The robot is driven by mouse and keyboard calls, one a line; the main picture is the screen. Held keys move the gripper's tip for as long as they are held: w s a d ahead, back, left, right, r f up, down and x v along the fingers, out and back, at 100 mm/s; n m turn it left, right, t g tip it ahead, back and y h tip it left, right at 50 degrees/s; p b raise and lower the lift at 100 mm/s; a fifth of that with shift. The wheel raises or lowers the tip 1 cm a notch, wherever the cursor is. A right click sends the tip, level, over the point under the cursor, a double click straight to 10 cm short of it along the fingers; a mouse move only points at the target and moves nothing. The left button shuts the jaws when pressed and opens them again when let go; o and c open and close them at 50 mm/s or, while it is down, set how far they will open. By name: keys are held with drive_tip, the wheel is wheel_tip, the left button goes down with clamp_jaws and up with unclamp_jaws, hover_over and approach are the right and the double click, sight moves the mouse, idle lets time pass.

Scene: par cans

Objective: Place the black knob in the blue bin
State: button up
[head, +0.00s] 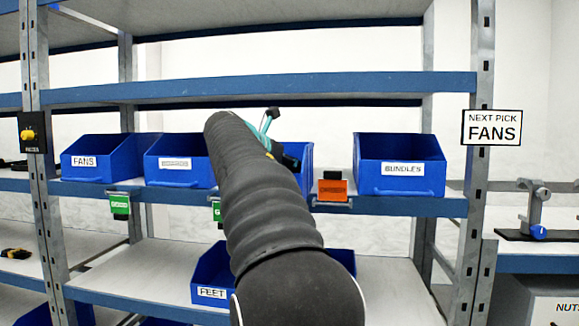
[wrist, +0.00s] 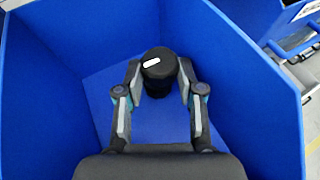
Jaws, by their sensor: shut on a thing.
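A black knob (wrist: 160,64) with a small white mark on its top sits between my gripper's fingertips (wrist: 158,74) in the wrist view. My gripper is shut on it. Below and around it are the inner walls of a blue bin (wrist: 230,65), and the bin's floor shows beneath. The knob is over or inside this bin; its height above the floor is hard to tell. In the head view my arm covers most of this bin (head: 307,165), the third from the left on the middle shelf, and the knob cannot be made out clearly.
Blue bins labelled FANS (head: 85,175) and BUNDLES (head: 400,180) and another bin (head: 180,170) share the shelf. A FEET bin (head: 212,293) stands below. Green (head: 120,205) and orange (head: 332,190) tags hang at the shelf edge. A shelf beam (head: 330,85) runs above.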

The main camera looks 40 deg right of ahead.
drive_tip(key=shift+f, duration=0.55)
drive_tip(key=o, duration=0.9)
drive_tip(key=shift+c, duration=0.2)
drive_tip(key=shift+r, duration=0.3)
drive_tip(key=v, duration=1.2)
drive_tip(key=shift+r, duration=0.2)
